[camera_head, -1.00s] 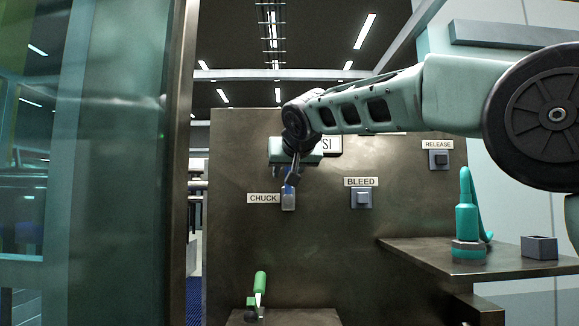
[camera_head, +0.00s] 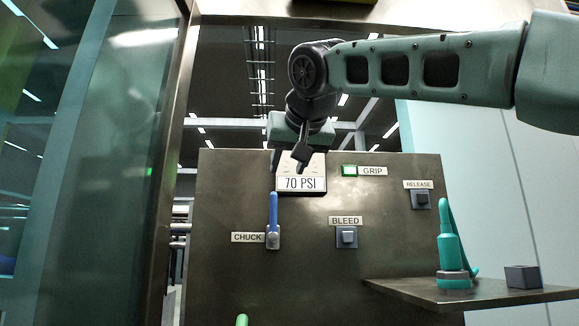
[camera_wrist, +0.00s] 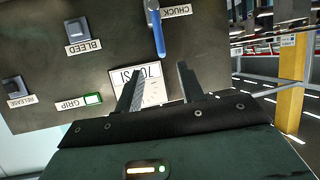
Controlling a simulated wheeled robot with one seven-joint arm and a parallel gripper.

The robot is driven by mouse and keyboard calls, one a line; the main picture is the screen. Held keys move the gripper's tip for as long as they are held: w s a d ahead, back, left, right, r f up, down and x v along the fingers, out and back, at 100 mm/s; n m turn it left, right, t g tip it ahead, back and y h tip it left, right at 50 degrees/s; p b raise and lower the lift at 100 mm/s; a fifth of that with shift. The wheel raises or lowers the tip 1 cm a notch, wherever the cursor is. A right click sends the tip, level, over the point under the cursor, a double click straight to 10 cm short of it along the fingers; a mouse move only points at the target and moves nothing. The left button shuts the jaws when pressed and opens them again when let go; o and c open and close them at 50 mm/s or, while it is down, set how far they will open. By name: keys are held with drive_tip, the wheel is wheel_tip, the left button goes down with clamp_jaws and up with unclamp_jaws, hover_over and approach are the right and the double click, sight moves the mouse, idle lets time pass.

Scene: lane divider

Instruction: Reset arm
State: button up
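My gripper (camera_head: 288,165) hangs in front of the 70 PSI gauge (camera_head: 301,183) at the top of the dark metal panel. In the wrist view its two fingers (camera_wrist: 158,92) are spread apart with nothing between them. The gauge (camera_wrist: 128,92) shows partly behind the left finger there. The blue CHUCK lever (camera_head: 273,208) points up, below the gripper and apart from it. It also shows in the wrist view (camera_wrist: 158,35), beyond the fingertips.
The panel (camera_head: 230,270) also carries a BLEED button (camera_head: 347,235), a RELEASE button (camera_head: 421,197) and a lit green GRIP lamp (camera_head: 349,171). A teal tool (camera_head: 452,250) and a dark block (camera_head: 523,276) sit on the right shelf (camera_head: 410,285). A glass door (camera_head: 110,170) stands at left.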

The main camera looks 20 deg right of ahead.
drive_tip(key=shift+s+r, duration=0.1)
drive_tip(key=shift+s, duration=0.1)
idle(0.4)
drive_tip(key=s+a+f+n+g+y, duration=0.1)
drive_tip(key=s+a+f+n+g, duration=0.15)
drive_tip(key=f, duration=0.85)
drive_tip(key=s+a+f+n+g, duration=0.1)
drive_tip(key=s+a+f+g, duration=0.25)
drive_tip(key=f, duration=0.75)
drive_tip(key=s+a+f+n+g+y, duration=0.1)
drive_tip(key=s+a+f+n+g, duration=0.15)
drive_tip(key=f, duration=0.85)
drive_tip(key=s+d+f+g, duration=0.2)
drive_tip(key=s+d+f, duration=0.2)
drive_tip(key=s+f, duration=0.6)
drive_tip(key=s+d+f+n+g+h, duration=0.1)
drive_tip(key=s+d+f+g, duration=0.2)
drive_tip(key=s+f, duration=0.8)
drive_tip(key=shift+s+d+f+n, duration=0.25)
drive_tip(key=shift+d+n, duration=0.05)
drive_tip(key=shift+d, duration=0.3)
